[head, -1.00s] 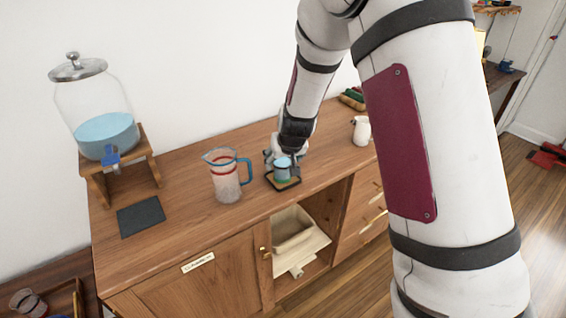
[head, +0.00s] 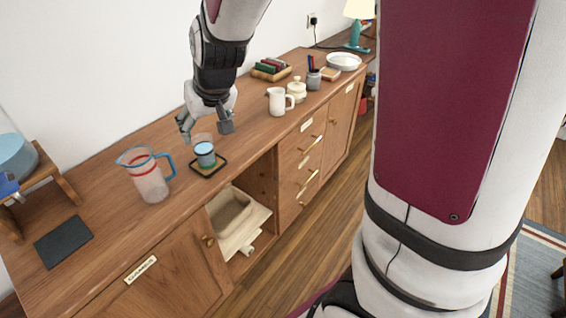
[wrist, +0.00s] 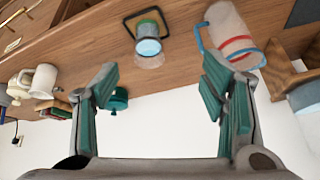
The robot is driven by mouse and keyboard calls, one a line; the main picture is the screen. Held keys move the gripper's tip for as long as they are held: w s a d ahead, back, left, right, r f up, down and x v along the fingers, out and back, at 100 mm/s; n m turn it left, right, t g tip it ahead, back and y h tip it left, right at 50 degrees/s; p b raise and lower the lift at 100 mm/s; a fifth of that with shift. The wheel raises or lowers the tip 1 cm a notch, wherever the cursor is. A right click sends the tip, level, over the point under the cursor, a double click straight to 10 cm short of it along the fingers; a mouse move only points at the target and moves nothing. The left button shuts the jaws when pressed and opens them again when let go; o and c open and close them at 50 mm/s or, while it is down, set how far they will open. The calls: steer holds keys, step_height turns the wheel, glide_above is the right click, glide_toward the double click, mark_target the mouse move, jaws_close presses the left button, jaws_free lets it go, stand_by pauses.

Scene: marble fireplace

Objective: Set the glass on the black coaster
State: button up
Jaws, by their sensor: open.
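The glass (head: 204,152), holding blue liquid, stands upright on a square black-edged coaster (head: 221,170) on the wooden sideboard. The wrist view also shows the glass (wrist: 149,42) and this coaster (wrist: 128,27), whose inside looks tan. A plain dark square mat (head: 63,241) lies empty farther left. My gripper (head: 206,128) is open and empty, just above and behind the glass. In the wrist view nothing is between its fingers (wrist: 160,85), and the glass stands apart beyond them.
A jug with a blue handle (head: 150,175) stands left of the glass. A small teal pot (wrist: 118,99) shows in the wrist view. An open cubby holds a bin (head: 236,218).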

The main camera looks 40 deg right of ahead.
steer(key=s+d+r+g, duration=0.1)
steer(key=s+r, duration=0.3)
steer(key=s, duration=1)
steer(key=s+d+r+g, duration=0.1)
steer(key=s+r, duration=0.3)
steer(key=s, duration=0.9)
steer(key=shift+s+n+h, duration=0.3)
steer(key=shift+s+h, duration=0.1)
steer(key=shift+r, duration=0.1)
steer(key=shift+r+p, duration=0.5)
steer(key=shift+r, duration=0.1)
